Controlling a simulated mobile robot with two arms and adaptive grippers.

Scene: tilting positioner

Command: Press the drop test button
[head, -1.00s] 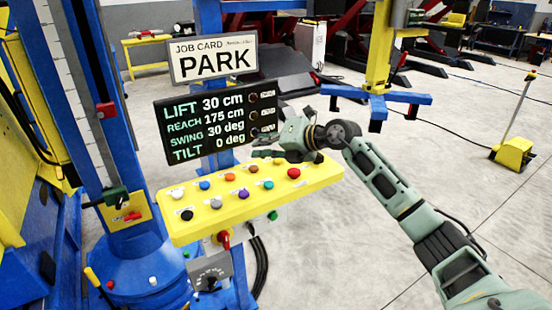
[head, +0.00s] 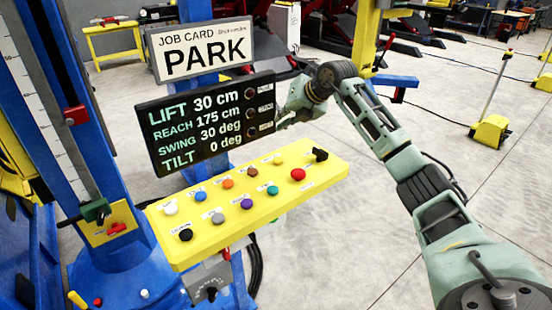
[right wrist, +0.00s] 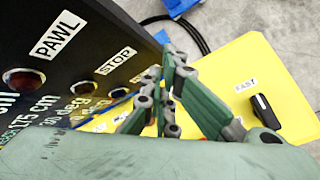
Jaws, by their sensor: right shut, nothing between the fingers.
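The yellow control panel (head: 258,213) carries two rows of coloured buttons, with small labels too blurred to read in the head view, so I cannot tell which is the drop test button. The back row has white, blue, orange, brown and yellow buttons; the front row has black, grey, purple, teal and red (head: 298,174) ones. A black selector knob (head: 319,154) sits at the back right, and it also shows in the right wrist view (right wrist: 265,110). My right gripper (head: 284,118) is shut and empty, by the display's right edge, behind and above the panel. My left gripper is out of view.
The black display (head: 205,122) reads lift 30 cm, reach 175 cm, swing 30 deg, tilt 0 deg. Its lamps include ones labelled PAWL and STOP. A PARK job card (head: 203,50) stands above it. A blue column (head: 62,110) rises at left.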

